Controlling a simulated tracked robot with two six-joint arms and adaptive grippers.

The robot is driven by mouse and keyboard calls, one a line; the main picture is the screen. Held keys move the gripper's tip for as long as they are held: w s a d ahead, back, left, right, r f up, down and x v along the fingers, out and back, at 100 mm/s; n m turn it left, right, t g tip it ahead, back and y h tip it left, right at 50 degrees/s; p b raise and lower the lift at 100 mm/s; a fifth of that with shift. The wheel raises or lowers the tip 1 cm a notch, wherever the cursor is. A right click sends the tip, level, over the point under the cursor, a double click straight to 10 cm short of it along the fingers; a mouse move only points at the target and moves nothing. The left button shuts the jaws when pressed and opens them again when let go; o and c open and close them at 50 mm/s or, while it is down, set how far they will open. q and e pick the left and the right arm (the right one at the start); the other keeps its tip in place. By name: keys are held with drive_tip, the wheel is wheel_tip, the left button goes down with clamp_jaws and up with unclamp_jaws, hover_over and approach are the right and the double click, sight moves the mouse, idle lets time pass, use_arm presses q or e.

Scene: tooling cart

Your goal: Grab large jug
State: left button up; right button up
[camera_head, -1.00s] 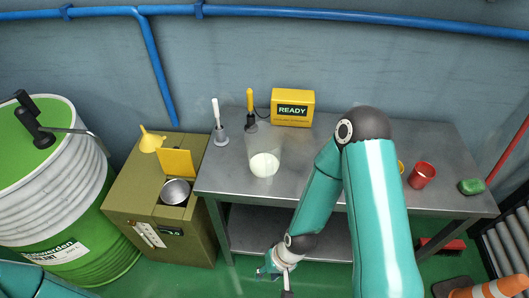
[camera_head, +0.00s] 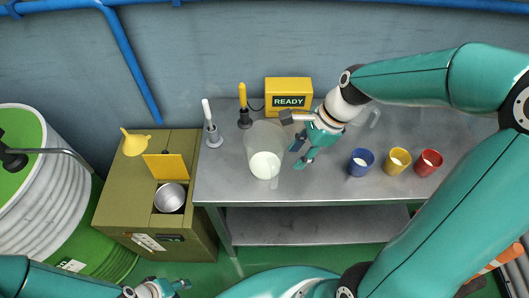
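The large jug (camera_head: 263,140) is a tall translucent vessel with pale contents at its bottom. It stands upright on the grey metal cart. My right gripper (camera_head: 292,132) is just to the right of the jug, with its fingers spread and pointing left toward it. One finger is near the jug's rim; I cannot tell whether it touches. Nothing shows between the fingers. My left gripper (camera_head: 172,289) is low at the bottom edge, well away from the jug and partly cut off; its finger state is unclear.
A yellow READY box (camera_head: 288,84) stands behind the jug. A white-handled tool (camera_head: 211,125) and a yellow-handled tool (camera_head: 243,105) stand to its left. Blue (camera_head: 361,162), yellow (camera_head: 397,161) and red (camera_head: 428,162) cups are to the right.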

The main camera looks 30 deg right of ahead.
approach(274, 187)
drive_tip(key=w+f, duration=0.1)
drive_tip(key=f, duration=0.1)
drive_tip(key=shift+a+r+x, duration=0.1)
drive_tip(key=shift+a+x, duration=0.1)
drive_tip(key=shift+x, duration=0.8)
drive_tip(key=shift+a+r+x, duration=0.1)
drive_tip(key=shift+a+x, duration=0.1)
drive_tip(key=shift+x, duration=0.8)
drive_tip(key=shift+a+r+x, duration=0.1)
drive_tip(key=shift+a+x, duration=0.1)
drive_tip(key=shift+x, duration=0.75)
drive_tip(key=shift+f, duration=0.1)
clamp_jaws()
